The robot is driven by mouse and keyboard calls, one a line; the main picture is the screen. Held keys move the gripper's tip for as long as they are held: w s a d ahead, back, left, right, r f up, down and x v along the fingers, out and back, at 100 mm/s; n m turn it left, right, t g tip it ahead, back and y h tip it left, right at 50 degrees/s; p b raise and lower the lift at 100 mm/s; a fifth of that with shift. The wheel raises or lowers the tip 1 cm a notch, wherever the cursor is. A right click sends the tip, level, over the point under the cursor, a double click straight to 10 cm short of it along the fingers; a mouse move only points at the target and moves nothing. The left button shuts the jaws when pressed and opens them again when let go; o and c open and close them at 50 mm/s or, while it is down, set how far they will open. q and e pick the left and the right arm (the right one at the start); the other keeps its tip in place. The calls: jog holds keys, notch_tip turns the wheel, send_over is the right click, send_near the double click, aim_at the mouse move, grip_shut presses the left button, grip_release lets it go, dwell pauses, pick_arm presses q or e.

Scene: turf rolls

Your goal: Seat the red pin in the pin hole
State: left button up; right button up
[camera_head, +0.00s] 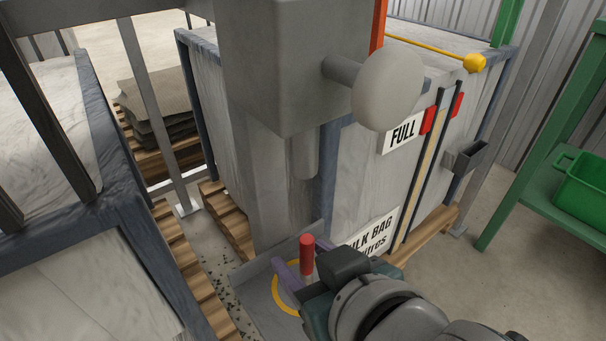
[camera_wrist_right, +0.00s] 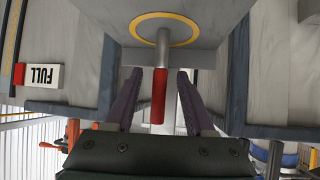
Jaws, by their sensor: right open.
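The red pin (camera_head: 306,251) stands upright, its red grip on top and a grey metal shank below. In the right wrist view the pin (camera_wrist_right: 159,95) runs to the middle of a yellow ring (camera_wrist_right: 135,33) on a grey plate. The pin hole itself is hidden by the shank, so I cannot tell how deep the pin sits. My right gripper (camera_head: 303,258) is open at the pin. In the right wrist view its purple fingers (camera_wrist_right: 159,74) are on either side of the red grip, with gaps showing. My left gripper is not in view.
A grey machine column (camera_head: 262,160) with a round pale knob (camera_head: 388,88) rises behind the plate (camera_head: 250,285). A bulk bag marked FULL (camera_head: 360,175) stands behind on a pallet. A green shelf (camera_head: 540,190) with a green bin (camera_head: 585,185) is at the right.

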grip_shut()
dwell(0.3)
dwell(0.3)
